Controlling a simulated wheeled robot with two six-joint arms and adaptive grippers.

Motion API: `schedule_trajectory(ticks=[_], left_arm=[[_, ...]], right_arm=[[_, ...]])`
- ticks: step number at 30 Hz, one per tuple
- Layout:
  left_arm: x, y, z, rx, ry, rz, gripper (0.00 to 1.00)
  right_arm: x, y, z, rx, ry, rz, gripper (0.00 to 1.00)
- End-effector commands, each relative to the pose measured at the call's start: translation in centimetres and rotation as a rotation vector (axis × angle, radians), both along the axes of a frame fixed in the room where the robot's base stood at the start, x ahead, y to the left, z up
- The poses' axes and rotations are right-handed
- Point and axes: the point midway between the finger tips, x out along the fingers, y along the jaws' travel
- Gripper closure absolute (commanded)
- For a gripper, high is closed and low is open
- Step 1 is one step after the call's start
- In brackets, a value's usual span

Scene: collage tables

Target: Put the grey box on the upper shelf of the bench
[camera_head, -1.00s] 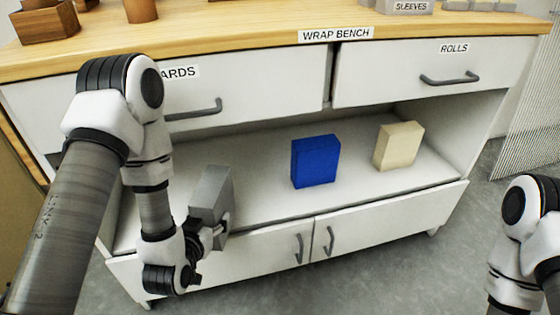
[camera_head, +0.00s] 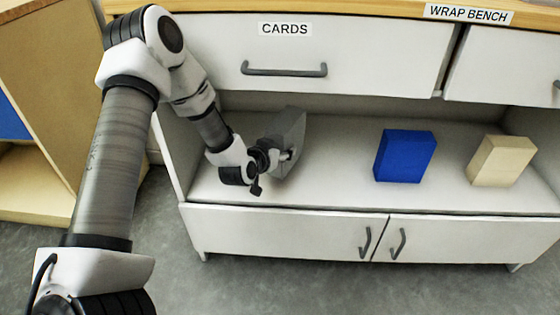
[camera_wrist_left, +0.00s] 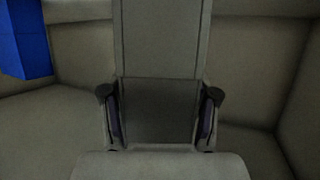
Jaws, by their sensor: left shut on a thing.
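The grey box (camera_head: 291,130) is upright inside the open shelf (camera_head: 340,196) of the wrap bench, near its left end. My left gripper (camera_head: 285,157) is shut on it. In the left wrist view the box (camera_wrist_left: 158,40) stands between the two fingers (camera_wrist_left: 160,115), one on each side. I cannot tell whether the bottom of the box touches the shelf. The shelf lies between the drawers above and the doors below. My right gripper is in neither view.
A blue box (camera_head: 404,156) stands to the right on the same shelf, with a cream box (camera_head: 501,160) beyond it. Bare shelf separates the grey and blue boxes. The cards drawer (camera_head: 300,55) hangs above. A wooden cabinet (camera_head: 60,100) stands at the left.

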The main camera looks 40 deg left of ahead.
Motion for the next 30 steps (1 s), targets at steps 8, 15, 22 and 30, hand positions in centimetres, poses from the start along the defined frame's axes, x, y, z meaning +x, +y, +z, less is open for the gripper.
schedule_trajectory(ticks=[8,15,22,30], left_arm=[[0.0,-0.1,-3.4,0.001,-0.001,-0.001,1.0],[0.0,-0.1,-3.5,0.001,-0.001,-0.001,1.0],[-0.1,-0.1,-3.5,0.0,0.001,-0.001,0.15],[-0.6,-0.1,-2.9,-0.003,0.002,0.001,0.15]], right_arm=[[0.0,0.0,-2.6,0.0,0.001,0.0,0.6],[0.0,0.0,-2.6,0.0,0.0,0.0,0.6],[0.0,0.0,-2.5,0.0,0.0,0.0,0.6],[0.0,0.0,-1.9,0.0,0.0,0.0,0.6]])
